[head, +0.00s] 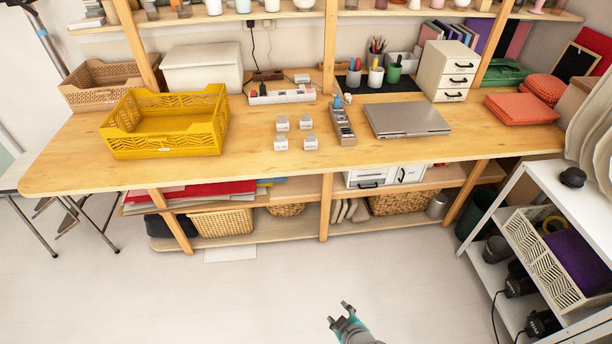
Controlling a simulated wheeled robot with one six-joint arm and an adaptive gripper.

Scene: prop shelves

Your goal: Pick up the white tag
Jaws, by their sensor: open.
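I cannot single out a white tag for certain in the head view. Several small white blocks with grey tops, among them a back left block (282,123) and a front right block (310,142), stand in two rows on the wooden table (240,150). A flat white piece (230,255) lies on the floor under the table's lower shelf. My gripper (338,312) is at the bottom of the view, over the bare floor, well apart from the table. Its two fingers are spread, with nothing between them.
A yellow crate (165,142) stands left of the blocks. A narrow grey organiser (342,128) and a closed laptop (407,120) are to their right. A white shelf cart (530,235) stands at the right. The floor before the table is clear.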

